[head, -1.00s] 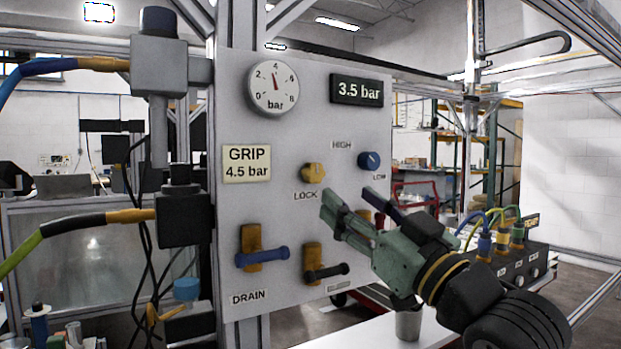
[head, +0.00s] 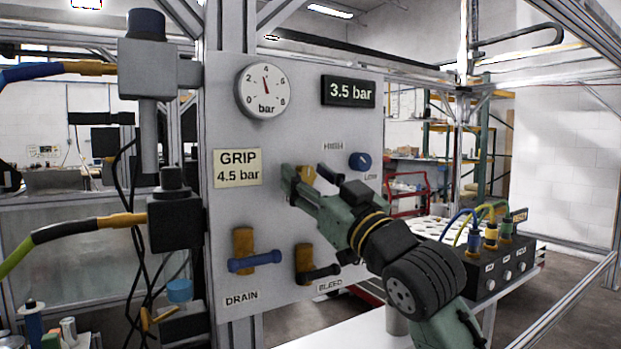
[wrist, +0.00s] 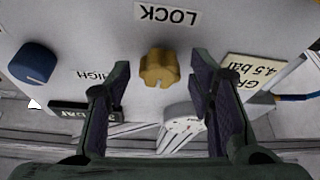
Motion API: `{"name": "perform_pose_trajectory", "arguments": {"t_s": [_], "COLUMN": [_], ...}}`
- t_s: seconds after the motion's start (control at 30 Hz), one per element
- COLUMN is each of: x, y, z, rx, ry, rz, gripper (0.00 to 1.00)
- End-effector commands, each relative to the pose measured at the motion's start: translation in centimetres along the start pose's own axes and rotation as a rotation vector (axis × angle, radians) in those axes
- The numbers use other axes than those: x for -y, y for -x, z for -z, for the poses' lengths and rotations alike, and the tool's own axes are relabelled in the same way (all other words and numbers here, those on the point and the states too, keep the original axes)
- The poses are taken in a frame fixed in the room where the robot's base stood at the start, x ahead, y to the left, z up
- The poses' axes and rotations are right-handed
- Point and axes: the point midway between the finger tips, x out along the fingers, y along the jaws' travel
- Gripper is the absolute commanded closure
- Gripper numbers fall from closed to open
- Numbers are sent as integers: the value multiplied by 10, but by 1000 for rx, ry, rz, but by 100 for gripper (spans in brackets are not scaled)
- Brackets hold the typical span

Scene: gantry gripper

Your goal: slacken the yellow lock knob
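In the wrist view the knob (wrist: 158,68) is in full sight, below the upside-down LOCK label (wrist: 167,15). My gripper (head: 305,170) is open in front of the panel, its fingers pointing at the knob. In the wrist view the gripper (wrist: 159,72) has one finger on each side of the knob, with a clear gap on both sides. In the head view my gripper hides the LOCK label.
A blue HIGH/LOW knob (head: 360,162) is close to the right of my gripper. Below are the blue DRAIN lever (head: 255,262) and black BLEED lever (head: 318,273). Above are the gauge (head: 263,90) and the 3.5 bar display (head: 348,91). The GRIP 4.5 bar label (head: 237,167) is left.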

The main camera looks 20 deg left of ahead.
Motion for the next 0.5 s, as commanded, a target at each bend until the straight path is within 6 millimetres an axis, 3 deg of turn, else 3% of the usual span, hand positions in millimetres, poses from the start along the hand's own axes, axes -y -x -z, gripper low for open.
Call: {"name": "perform_pose_trajectory", "arguments": {"t_s": [0.5], "x": [0], "y": [0], "z": [0], "rx": [0], "ry": [0], "rz": [0], "gripper": [88]}}
